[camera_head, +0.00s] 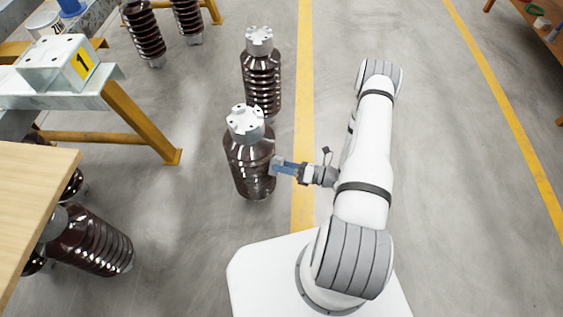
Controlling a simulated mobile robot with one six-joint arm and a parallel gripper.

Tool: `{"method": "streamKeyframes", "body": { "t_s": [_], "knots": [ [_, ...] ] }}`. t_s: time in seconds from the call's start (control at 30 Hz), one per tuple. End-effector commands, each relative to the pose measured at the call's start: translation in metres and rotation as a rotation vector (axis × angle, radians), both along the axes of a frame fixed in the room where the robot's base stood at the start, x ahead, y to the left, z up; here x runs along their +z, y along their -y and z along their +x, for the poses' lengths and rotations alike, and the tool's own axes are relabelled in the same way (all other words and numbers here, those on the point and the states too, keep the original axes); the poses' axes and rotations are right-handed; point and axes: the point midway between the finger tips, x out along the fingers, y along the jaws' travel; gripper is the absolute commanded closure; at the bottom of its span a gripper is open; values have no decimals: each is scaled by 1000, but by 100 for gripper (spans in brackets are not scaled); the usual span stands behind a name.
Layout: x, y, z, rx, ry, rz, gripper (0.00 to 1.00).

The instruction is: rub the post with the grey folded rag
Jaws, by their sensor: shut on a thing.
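The post is most likely the dark brown ribbed insulator (246,160) with a grey metal cap, standing upright on the floor left of my arm. My gripper (278,167) is at its right side, at upper-body height, and looks to be touching or very close to it. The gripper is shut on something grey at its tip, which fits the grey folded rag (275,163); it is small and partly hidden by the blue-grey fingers. I cannot tell for sure whether the rag presses on the post.
A second ribbed insulator (262,80) stands just behind the first.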

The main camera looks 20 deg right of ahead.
Motion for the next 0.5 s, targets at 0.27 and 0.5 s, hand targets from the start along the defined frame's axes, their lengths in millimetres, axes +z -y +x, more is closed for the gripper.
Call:
{"method": "streamKeyframes", "body": {
  "t_s": [0.27,0.5],
  "knots": [
    [19,-2,2,1,2,0,42],
    [18,3,11,1,5,-1,42]
  ]
}}
